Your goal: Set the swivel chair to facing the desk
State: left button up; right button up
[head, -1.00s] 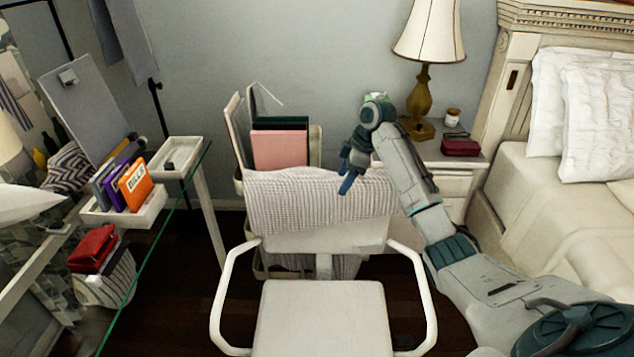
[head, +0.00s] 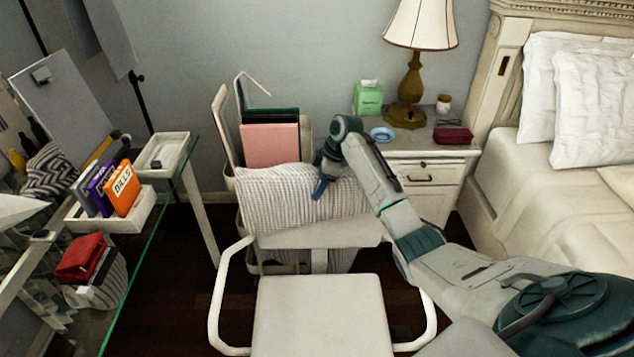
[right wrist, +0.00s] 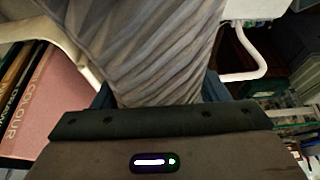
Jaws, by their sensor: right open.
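The white swivel chair (head: 318,312) stands in the middle of the head view, its seat toward me and its backrest (head: 325,233) on the far side. A ribbed grey-white cloth (head: 285,200) hangs over the backrest. The glass-topped desk (head: 150,250) is to the left of the chair. My right gripper (head: 318,188) is at the top of the backrest, over the cloth. In the right wrist view the cloth (right wrist: 150,50) fills the space between the open fingers; I cannot tell whether they touch it. My left gripper is out of view.
A rack with pink and dark folders (head: 270,145) stands behind the chair. A nightstand (head: 430,175) with a lamp (head: 412,75) and the bed (head: 560,220) are at the right. A white tray with books (head: 110,212) is on the desk. Dark floor shows between desk and chair.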

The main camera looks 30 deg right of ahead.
jog(key=shift+f, duration=0.35)
jog(key=shift+c, duration=1.4)
jog(key=c, duration=1.1)
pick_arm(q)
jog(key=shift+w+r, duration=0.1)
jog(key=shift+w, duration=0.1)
pick_arm(e)
jog(key=shift+r, duration=0.1)
